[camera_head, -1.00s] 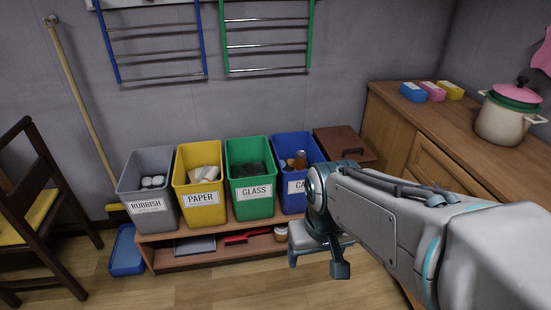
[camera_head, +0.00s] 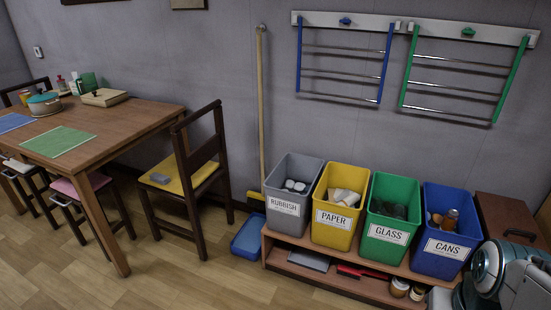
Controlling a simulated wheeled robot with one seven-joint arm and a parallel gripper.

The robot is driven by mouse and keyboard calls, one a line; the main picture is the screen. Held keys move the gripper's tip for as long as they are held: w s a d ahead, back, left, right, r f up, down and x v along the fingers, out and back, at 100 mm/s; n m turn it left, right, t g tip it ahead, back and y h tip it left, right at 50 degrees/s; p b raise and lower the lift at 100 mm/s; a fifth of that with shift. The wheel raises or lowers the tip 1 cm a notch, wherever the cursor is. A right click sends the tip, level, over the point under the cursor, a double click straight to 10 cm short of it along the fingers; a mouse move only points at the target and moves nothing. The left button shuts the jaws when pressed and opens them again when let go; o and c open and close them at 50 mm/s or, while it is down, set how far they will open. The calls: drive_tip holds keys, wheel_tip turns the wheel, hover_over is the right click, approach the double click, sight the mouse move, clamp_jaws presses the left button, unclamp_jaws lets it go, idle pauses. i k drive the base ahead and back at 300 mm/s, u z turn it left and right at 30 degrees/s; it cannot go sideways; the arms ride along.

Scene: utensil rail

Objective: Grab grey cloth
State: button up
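No piece that I can surely call a grey cloth shows. A small grey item (camera_head: 160,178) lies on the yellow seat of the dark wooden chair; it is too small to tell whether it is cloth. A flat grey item (camera_head: 308,260) lies on the low shelf under the bins, and its kind is also unclear. Only part of my arm shows at the bottom right corner, in front of the shelf's right end. My gripper's fingers are outside the picture.
Grey (camera_head: 285,207), yellow (camera_head: 333,228), green (camera_head: 384,248) and blue (camera_head: 437,260) bins stand on the low shelf. A blue tray (camera_head: 248,238) is on the floor beside it. A dining table (camera_head: 130,118) with stools is at left. Open floor lies in front.

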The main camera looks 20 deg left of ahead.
sight(156, 177)
drive_tip(key=u, duration=1.85)
